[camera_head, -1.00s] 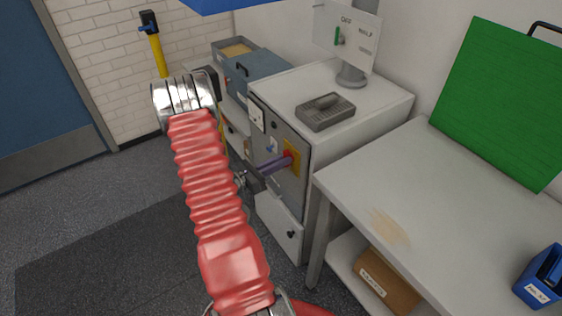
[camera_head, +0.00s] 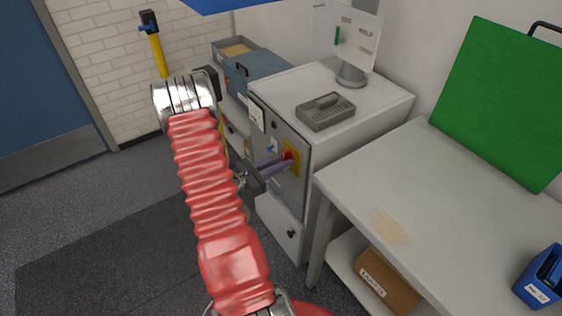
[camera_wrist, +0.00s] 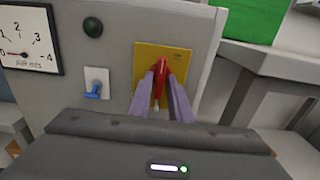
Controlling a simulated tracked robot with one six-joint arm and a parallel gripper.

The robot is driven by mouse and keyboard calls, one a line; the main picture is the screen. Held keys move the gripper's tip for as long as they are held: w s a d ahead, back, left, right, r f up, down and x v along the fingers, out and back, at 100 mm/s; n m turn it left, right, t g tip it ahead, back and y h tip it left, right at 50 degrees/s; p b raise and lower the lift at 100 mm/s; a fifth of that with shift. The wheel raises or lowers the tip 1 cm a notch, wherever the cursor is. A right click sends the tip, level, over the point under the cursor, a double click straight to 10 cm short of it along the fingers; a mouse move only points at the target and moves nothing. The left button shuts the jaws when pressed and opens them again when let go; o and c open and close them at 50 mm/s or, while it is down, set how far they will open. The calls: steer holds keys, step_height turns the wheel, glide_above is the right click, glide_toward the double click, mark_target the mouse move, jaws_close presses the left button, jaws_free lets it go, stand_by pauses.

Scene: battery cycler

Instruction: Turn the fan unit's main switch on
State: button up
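The main switch is a red handle on a yellow plate (camera_head: 295,158) on the front of the grey fan unit (camera_head: 290,120). In the wrist view the red handle (camera_wrist: 162,68) stands roughly upright against the yellow plate (camera_wrist: 142,58), with a small pale tip lower down. My gripper (camera_wrist: 160,78) is open, its two purple fingers on either side of the handle. I cannot tell whether either finger touches it. In the head view my gripper (camera_head: 284,162) reaches the plate from the left, with a gap between the fingers. Part of the handle is hidden by the fingers.
A blue toggle (camera_wrist: 95,92), a dark round knob (camera_wrist: 93,27) and an air-speed gauge (camera_wrist: 26,38) sit left of the switch. A grey vented block (camera_head: 325,112) lies on the unit. A bench (camera_head: 450,185) stands close on the right.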

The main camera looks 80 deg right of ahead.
steer(key=shift+o, duration=1.3)
steer(key=shift+r, duration=0.1)
steer(key=v, duration=1.3)
steer(key=shift+w+a, duration=0.25)
steer(key=shift+w, duration=0.1)
